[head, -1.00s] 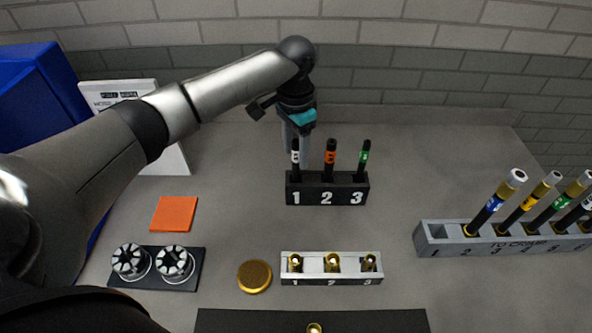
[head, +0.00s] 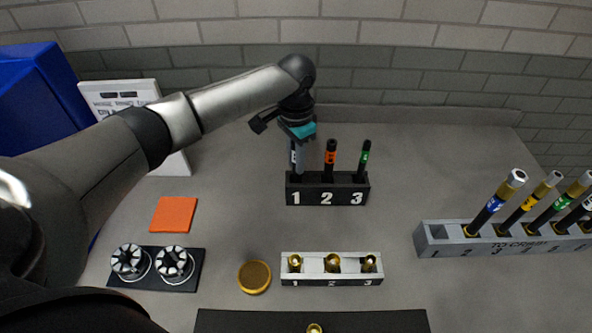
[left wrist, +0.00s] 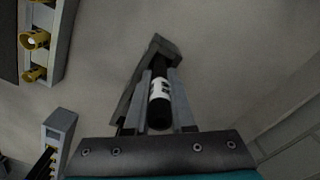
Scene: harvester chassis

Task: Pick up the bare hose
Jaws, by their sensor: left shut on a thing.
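The bare hose with a white band (head: 293,152) stands in slot 1 of the black rack (head: 327,197). My left gripper (head: 301,172) has come down on it from above and hides much of it in the head view. In the left wrist view the black hose with its white band (left wrist: 159,92) lies between the two fingers of my left gripper (left wrist: 158,85), which are shut on it. Bare hoses with an orange band (head: 330,158) and a green band (head: 364,159) stand in slots 2 and 3. My right gripper is not in view.
A white holder (head: 331,281) with brass fittings stands in front of the black rack. A grey rack (head: 430,248) with several fitted hoses is at the right. An orange pad (head: 173,214), a brass disc (head: 254,277) and a black plate (head: 190,281) with two round dies are at the left.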

